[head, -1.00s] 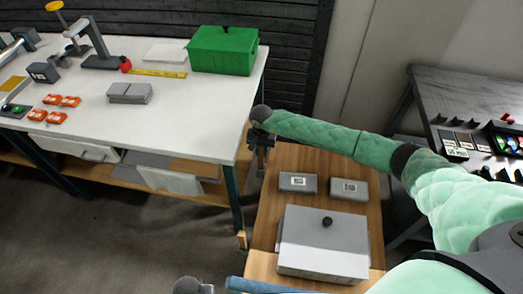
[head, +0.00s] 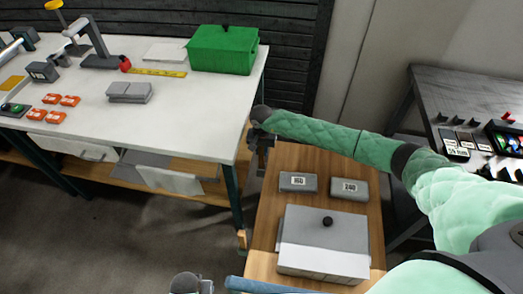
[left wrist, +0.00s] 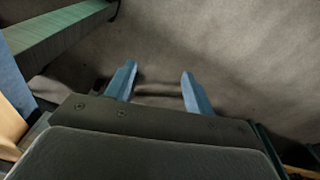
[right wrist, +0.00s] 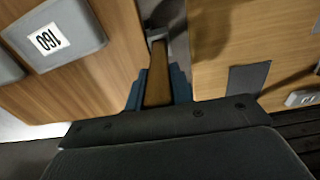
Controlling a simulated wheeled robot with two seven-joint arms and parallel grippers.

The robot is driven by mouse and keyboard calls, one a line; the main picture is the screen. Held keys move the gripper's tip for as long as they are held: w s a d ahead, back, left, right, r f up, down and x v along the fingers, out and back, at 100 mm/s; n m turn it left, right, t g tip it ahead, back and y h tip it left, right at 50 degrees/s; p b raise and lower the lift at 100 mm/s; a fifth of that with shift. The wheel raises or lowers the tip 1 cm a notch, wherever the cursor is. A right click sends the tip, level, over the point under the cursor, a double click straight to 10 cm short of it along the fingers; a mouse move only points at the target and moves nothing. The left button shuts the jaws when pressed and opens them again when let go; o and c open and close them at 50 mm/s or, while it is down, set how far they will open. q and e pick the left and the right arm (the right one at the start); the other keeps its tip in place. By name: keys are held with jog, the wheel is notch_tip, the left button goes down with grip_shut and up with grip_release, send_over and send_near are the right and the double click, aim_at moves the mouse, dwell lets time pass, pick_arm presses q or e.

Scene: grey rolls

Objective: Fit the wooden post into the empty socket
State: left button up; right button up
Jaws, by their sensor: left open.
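My right gripper (head: 262,158) hangs by the left edge of the wooden-topped stand. In the right wrist view its blue fingers (right wrist: 158,90) close on both sides of a brown wooden post (right wrist: 157,76), which has a pale grey end. The post cannot be made out clearly in the head view. My left gripper (left wrist: 160,85) is open and empty above bare floor in the left wrist view. Only part of the left wrist shows at the bottom of the head view. I cannot pick out an empty socket with certainty.
The wooden stand (head: 262,215) carries a grey block marked 160 (head: 298,182), one marked 240 (head: 350,188) and a grey lidded box (head: 325,245). A white workbench (head: 190,105) at the left holds a green box (head: 222,50). A dark table (head: 450,95) is at the right.

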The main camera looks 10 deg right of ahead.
jog(key=o, duration=0.3)
jog(key=shift+o, duration=0.2)
jog(key=shift+r, duration=0.15)
